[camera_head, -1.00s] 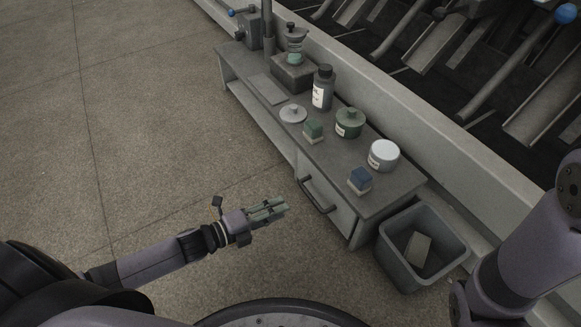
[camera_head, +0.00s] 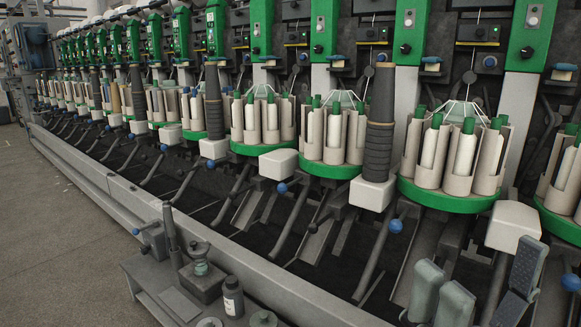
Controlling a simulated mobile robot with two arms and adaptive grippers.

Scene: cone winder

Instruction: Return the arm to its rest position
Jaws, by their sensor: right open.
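My right gripper (camera_head: 484,280) rises into the bottom right of the head view, its grey fingers spread apart with nothing between them. It appears in front of the lower part of the cone winder (camera_head: 300,215). The rest of my right arm is out of view. My left gripper and left arm are not in view.
The winder's green-based bobbin magazines (camera_head: 449,195) and blue-knobbed levers (camera_head: 396,226) run along the machine. The floor (camera_head: 60,230) at left is clear.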

